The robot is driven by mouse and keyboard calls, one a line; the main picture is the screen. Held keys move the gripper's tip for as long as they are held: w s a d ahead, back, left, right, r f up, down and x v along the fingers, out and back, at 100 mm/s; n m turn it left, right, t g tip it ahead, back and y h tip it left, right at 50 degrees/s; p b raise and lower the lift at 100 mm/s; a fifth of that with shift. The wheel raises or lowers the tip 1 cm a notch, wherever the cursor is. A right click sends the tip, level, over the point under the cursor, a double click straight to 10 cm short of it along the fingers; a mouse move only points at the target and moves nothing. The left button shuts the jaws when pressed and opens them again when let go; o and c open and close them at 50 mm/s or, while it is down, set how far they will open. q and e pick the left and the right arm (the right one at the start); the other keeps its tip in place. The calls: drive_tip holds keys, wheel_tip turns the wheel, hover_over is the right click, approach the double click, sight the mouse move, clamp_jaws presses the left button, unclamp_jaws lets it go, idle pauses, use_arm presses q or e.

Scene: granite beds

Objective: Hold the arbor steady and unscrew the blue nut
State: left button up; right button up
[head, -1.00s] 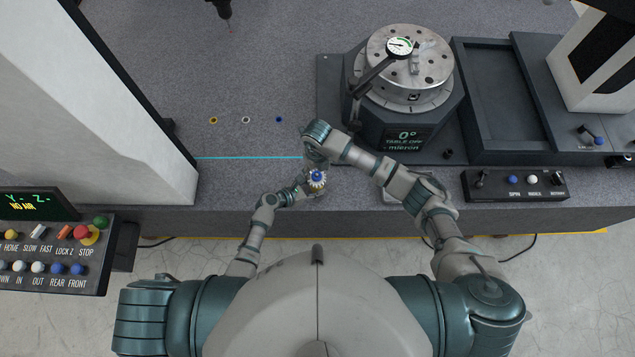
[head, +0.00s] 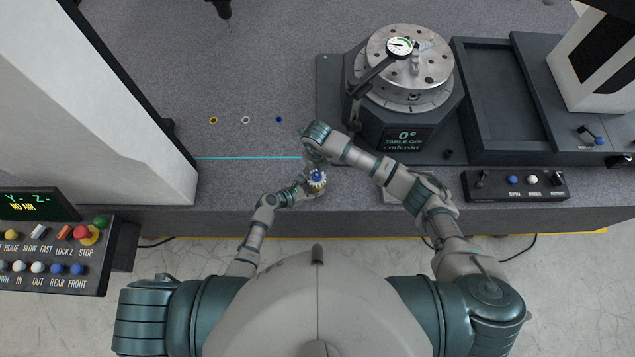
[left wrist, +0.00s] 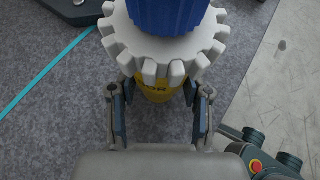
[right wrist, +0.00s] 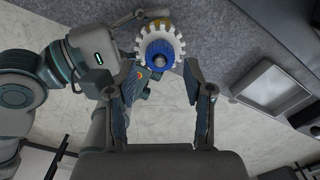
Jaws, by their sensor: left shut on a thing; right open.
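The arbor stands upright near the front edge of the granite bed, with its yellow base (left wrist: 157,88) below a white toothed wheel (head: 318,182). The blue nut (head: 317,175) sits on top of the wheel; it fills the top of the left wrist view (left wrist: 168,14). My left gripper (left wrist: 157,108) is shut on the yellow base under the wheel. My right gripper (right wrist: 166,88) is open and empty. In the right wrist view the blue nut (right wrist: 160,53) lies beyond its fingertips, apart from them. In the head view my right wrist partly hides the right fingers.
A rotary table (head: 410,65) with a dial gauge stands behind, to the right. A pale open tray (right wrist: 272,88) lies beside the arbor. Yellow, white and blue rings (head: 246,120) mark the bed at left. The bed between them and the arbor is clear.

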sight(317, 174)
use_arm(q)
drive_tip(key=shift+s+f, duration=0.1)
use_arm(e)
drive_tip(key=shift+f, duration=1.65)
